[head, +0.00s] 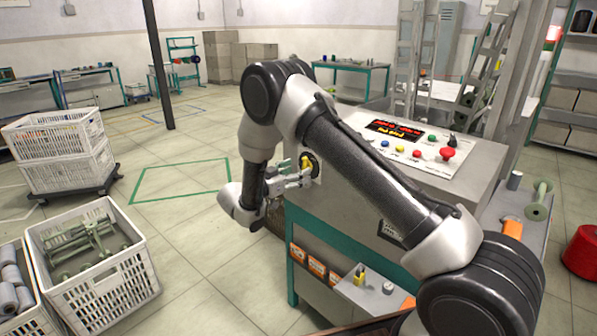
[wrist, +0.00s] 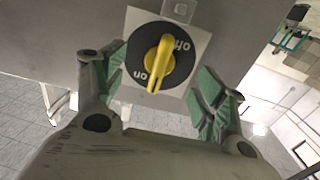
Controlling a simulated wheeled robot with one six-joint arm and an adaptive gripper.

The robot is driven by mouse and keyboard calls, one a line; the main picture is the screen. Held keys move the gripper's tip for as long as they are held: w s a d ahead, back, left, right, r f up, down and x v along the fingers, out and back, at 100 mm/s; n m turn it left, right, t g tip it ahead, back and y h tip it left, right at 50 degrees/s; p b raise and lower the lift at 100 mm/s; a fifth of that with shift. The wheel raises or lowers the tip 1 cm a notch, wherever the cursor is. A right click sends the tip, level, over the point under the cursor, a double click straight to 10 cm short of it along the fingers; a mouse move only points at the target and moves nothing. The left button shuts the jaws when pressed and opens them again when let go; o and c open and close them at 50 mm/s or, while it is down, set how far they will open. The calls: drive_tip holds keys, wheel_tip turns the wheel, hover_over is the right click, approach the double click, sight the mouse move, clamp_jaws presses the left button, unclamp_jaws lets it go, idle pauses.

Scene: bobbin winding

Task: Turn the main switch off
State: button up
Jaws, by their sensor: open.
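The main switch is a yellow knob (wrist: 158,66) on a black disc with a pale square plate, marked "on" and "off". In the wrist view the knob's long bar runs nearly up and down, its raised end low beside "on". The switch also shows on the side of the control cabinet in the head view (head: 307,163). My gripper (wrist: 159,80) is open, with green-padded fingers on either side of the plate. No finger visibly touches the knob. In the head view my gripper (head: 292,181) is close to the switch, partly behind my arm.
The control cabinet's sloping panel (head: 468,160) carries a red display (head: 394,130), coloured buttons and a red mushroom button (head: 447,154). White crates (head: 105,275) stand at left. The floor (head: 190,245) between is clear.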

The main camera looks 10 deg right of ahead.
sight(302, 168)
drive_tip(key=shift+w+d, duration=0.35)
drive_tip(key=shift+d, duration=0.2)
drive_tip(key=shift+w+d, duration=0.1)
drive_tip(key=shift+d, duration=0.15)
drive_tip(key=shift+x, duration=0.85)
